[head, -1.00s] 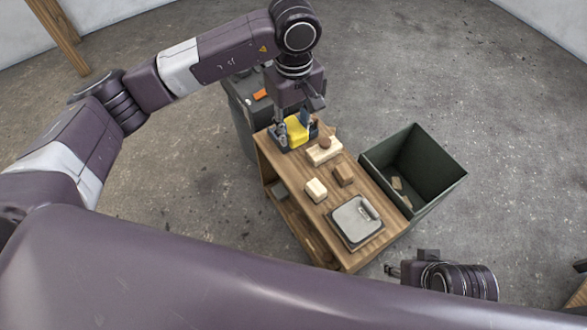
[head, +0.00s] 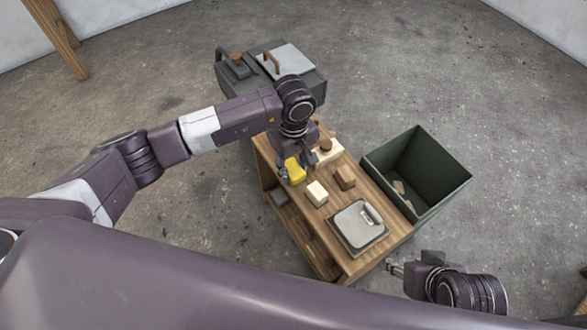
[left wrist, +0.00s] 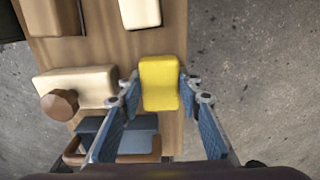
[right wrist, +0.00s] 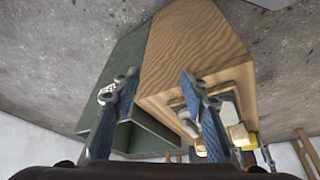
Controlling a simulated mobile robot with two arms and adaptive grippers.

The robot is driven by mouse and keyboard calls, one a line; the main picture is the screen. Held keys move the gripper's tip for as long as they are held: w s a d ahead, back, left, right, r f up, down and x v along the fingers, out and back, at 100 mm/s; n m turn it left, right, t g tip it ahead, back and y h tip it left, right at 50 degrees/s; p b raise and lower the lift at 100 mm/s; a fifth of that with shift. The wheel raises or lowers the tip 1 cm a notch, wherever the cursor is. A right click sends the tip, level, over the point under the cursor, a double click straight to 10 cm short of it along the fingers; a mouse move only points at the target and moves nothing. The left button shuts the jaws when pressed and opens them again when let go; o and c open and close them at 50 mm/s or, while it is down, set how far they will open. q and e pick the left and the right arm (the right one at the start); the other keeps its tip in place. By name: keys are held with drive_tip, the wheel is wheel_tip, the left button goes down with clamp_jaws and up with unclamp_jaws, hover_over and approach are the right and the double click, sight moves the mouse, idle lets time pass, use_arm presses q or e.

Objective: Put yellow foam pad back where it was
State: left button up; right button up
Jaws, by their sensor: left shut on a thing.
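The yellow foam pad (head: 295,170) is over the left edge of the wooden bench, near its middle; I cannot tell whether it touches the top. My left gripper (head: 298,168) is shut on it. In the left wrist view the pad (left wrist: 160,84) lies between the two blue-padded fingertips (left wrist: 158,92). A small part of the pad shows in the right wrist view (right wrist: 250,139). My right gripper (head: 393,268) is empty beyond the bench's near right end. Its fingers stand wide apart in the right wrist view (right wrist: 155,88).
The bench (head: 318,232) carries a cream block (head: 317,193), a brown block (head: 345,177), a cream block with a brown knob (head: 326,149) and a grey lidded panel (head: 357,226). A green bin (head: 440,203) stands right.

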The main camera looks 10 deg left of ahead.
drive_tip(key=shift+w+a+r, duration=0.1)
drive_tip(key=shift+w, duration=0.15)
use_arm(q)
drive_tip(key=o, duration=1.1)
use_arm(e)
drive_tip(key=shift+w+a+r+t, duration=0.15)
drive_tip(key=shift+w+r+t, duration=0.1)
drive_tip(key=shift+w+t, duration=0.25)
drive_tip(key=shift+w, duration=0.1)
